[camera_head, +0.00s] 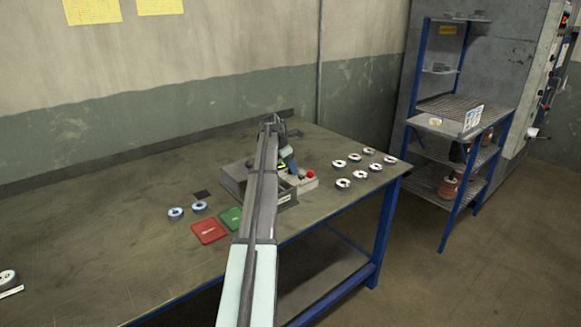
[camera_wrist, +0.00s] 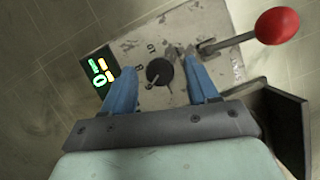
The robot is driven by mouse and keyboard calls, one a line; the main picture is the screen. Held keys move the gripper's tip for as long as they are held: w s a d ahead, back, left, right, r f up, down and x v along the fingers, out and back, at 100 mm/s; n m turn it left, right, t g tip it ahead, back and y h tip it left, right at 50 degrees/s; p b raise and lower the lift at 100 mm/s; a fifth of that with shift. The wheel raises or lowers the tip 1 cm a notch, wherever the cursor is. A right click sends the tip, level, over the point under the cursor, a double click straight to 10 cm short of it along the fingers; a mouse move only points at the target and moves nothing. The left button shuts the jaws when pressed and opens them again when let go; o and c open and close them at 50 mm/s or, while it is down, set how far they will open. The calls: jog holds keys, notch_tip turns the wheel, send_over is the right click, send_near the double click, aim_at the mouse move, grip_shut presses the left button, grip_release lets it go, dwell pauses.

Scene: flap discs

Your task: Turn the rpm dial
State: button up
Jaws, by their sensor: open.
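The rpm dial (camera_wrist: 159,72) is a round black knob on a worn grey control panel (camera_wrist: 135,45), with markings beside it. In the wrist view my gripper (camera_wrist: 160,67) is open, its two blue fingers on either side of the dial with gaps between. Whether the fingertips are level with the dial or above it is unclear. In the head view my arm hides the dial, and my gripper is over the machine (camera_head: 235,178) on the table.
A lever with a red ball (camera_wrist: 277,26) stands right of the dial, close to the right finger. A small lit display (camera_wrist: 100,72) is at its left. Several discs (camera_head: 344,184) lie right of the machine. Red (camera_head: 208,230) and green (camera_head: 231,217) pads lie in front.

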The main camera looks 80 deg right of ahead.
jog(key=shift+f, duration=0.2)
jog(key=c, duration=1)
